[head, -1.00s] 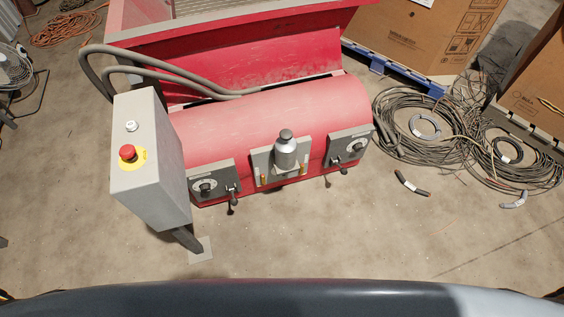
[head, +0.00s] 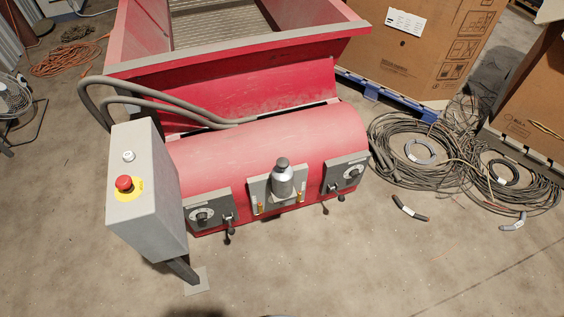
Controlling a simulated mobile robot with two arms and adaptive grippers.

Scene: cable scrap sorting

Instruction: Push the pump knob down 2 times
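The pump knob is most likely the dark grey cap (head: 282,163) on top of a silver bottle-shaped pump (head: 282,182). The pump stands upright on a grey plate (head: 259,187) at the front middle of the red machine (head: 262,141). Nothing touches the cap. Neither of my grippers shows in the head view.
A grey control box (head: 146,200) with a red emergency button (head: 124,184) stands left of the pump. Dial panels with small levers flank it, left (head: 212,209) and right (head: 347,173). Cable coils (head: 415,150) lie on the floor at right.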

